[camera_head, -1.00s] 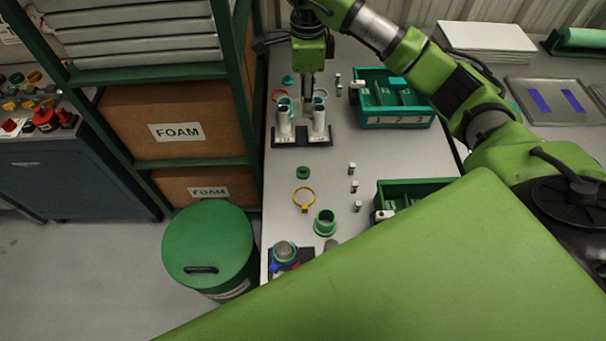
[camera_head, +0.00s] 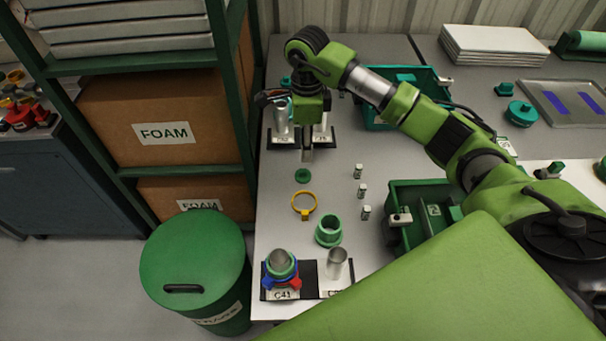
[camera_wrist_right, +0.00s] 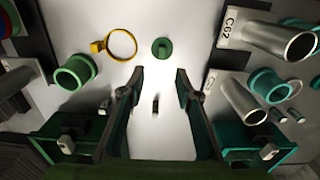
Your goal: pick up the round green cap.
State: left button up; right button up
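A small round green cap (camera_head: 303,176) lies flat on the grey table, between the far tube stand and a yellow ring. It also shows in the right wrist view (camera_wrist_right: 162,47), just beyond the gap between the fingertips. My right gripper (camera_head: 307,157) points down on the far side of the cap, apart from it. In the wrist view its two fingers (camera_wrist_right: 160,74) are spread, with nothing between the tips. My left gripper is not in view.
The yellow ring (camera_head: 304,203) and a green collar (camera_head: 328,231) lie nearer. Small white-topped pieces stand right of them, beside a green bin (camera_head: 398,238). A stand with metal tubes (camera_head: 281,142) is behind the gripper. A teal knobbed lid (camera_head: 521,113) lies far right.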

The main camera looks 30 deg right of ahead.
send_over(303, 170)
jog(key=f, duration=0.4)
jog(key=shift+s+d+f, duration=0.1)
jog(key=shift+s+d, duration=0.1)
jog(key=shift+s, duration=0.15)
jog(key=f, duration=0.1)
jog(key=f+p, duration=0.1)
jog(key=f, duration=0.3)
jog(key=shift+w+a, duration=0.25)
jog(key=shift+w, duration=0.05)
jog(key=shift+c, duration=0.5)
jog(key=c, duration=0.7)
